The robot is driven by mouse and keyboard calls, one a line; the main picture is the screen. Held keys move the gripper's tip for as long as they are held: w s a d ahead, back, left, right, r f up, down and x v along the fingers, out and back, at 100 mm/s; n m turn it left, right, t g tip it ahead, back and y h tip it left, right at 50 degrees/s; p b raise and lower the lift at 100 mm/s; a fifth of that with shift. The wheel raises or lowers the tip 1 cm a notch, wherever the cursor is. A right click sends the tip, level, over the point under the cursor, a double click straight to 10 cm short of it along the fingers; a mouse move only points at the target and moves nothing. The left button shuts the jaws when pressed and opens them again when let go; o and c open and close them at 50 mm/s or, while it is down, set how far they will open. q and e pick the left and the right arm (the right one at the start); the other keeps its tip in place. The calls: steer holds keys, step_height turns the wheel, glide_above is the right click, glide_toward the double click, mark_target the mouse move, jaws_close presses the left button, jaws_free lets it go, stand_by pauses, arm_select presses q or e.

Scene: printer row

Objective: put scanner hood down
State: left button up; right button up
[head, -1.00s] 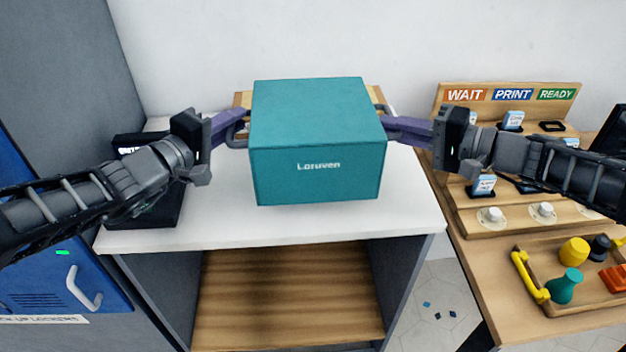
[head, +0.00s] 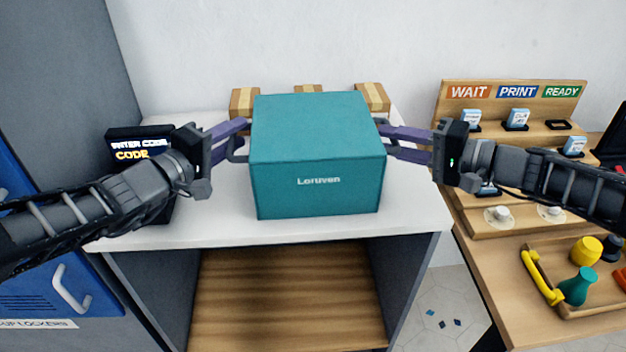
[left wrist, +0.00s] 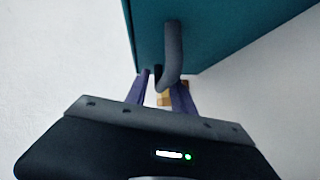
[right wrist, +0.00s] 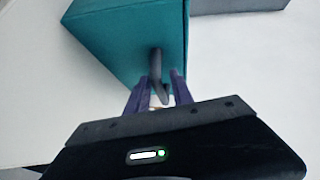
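The scanner hood is a teal box (head: 318,150) marked "Loruven", upright on the white counter top (head: 215,228), with a grey loop handle on each side. My left gripper (head: 238,139) is at the left handle (head: 236,152). Its purple fingers are apart, with the handle between or just ahead of them, as the left wrist view shows at the handle (left wrist: 172,50). My right gripper (head: 385,141) is at the right handle, fingers also apart; the right wrist view shows that handle (right wrist: 156,65) between the fingers. The hood's underside is hidden.
Several striped wooden blocks (head: 372,97) stand behind the hood. A black code panel (head: 125,136) is at the counter's left. A wooden rack with WAIT, PRINT and READY signs (head: 515,92) and a tray (head: 570,305) stand on the right. Free counter lies in front of the hood.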

arm_select(q)
steer(key=shift+o, duration=0.5)
arm_select(e)
steer(key=shift+o, duration=0.3)
arm_select(q)
steer(key=shift+s+a, duration=0.1)
steer(key=shift+s, duration=0.1)
steer(key=v, duration=1.1)
steer(key=shift+s, duration=0.25)
steer(key=shift+a, duration=0.15)
arm_select(e)
steer(key=shift+d, duration=0.1)
steer(key=v, duration=1.2)
steer(key=shift+s, duration=0.1)
